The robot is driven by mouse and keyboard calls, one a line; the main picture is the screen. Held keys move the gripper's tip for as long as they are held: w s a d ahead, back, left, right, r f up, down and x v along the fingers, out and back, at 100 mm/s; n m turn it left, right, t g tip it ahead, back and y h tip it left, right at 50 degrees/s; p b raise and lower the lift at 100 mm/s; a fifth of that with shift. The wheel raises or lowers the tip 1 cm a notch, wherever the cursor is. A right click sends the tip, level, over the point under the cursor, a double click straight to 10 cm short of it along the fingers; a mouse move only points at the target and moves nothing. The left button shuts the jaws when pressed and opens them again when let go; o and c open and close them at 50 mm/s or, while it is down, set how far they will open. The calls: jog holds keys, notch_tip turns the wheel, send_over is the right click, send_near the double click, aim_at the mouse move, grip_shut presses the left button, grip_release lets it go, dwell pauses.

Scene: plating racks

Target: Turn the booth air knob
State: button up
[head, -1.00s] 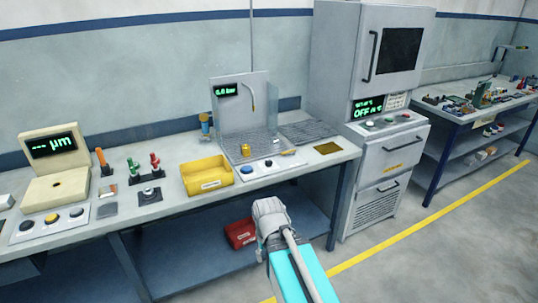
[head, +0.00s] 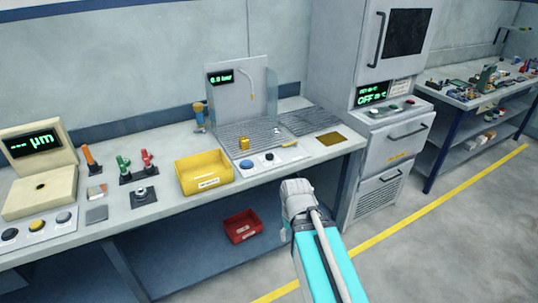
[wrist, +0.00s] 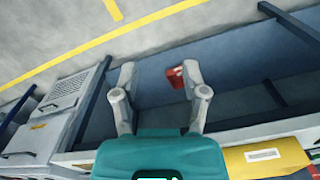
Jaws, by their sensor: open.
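The spray booth (head: 238,98) is a grey back panel with a side screen and a grated floor on the bench, with a lit bar readout (head: 220,77). Its white front panel (head: 290,153) carries a blue button (head: 246,164) and a small dark knob (head: 269,157), likely the booth air knob; its exact turn is too small to tell. My gripper (wrist: 158,70) is open and empty in the wrist view, with the floor and bench underside beyond its fingers. In the head view my arm is in front of the bench, right of and below the panel. The wrist view does not show the knob.
A yellow bin (head: 205,176) stands left of the booth and also shows in the wrist view (wrist: 290,155). A red bin (head: 243,226) sits on the lower shelf. A tall oven cabinet (head: 385,150) stands to the right. Open floor lies in front.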

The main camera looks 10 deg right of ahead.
aim_at(270, 155)
jog(key=o, duration=0.4)
jog(key=shift+w, duration=0.15)
jog(key=w+r+m+p, duration=0.1)
jog(key=w+r+p, duration=0.3)
jog(key=w, duration=1.1)
jog(key=w+r+m+p, duration=0.1)
jog(key=w+r+p, duration=0.3)
jog(key=w, duration=1.1)
jog(key=w+r+m+p, duration=0.1)
jog(key=w+r+p, duration=0.3)
jog(key=w, duration=1.1)
jog(key=shift+w+d+r, duration=0.1)
jog(key=shift+d+r, duration=0.1)
jog(key=shift+d, duration=0.15)
jog(key=shift+f, duration=0.2)
notch_tip(270, 155, down, 14)
jog(key=b, duration=1.3)
jog(key=shift+r, duration=0.25)
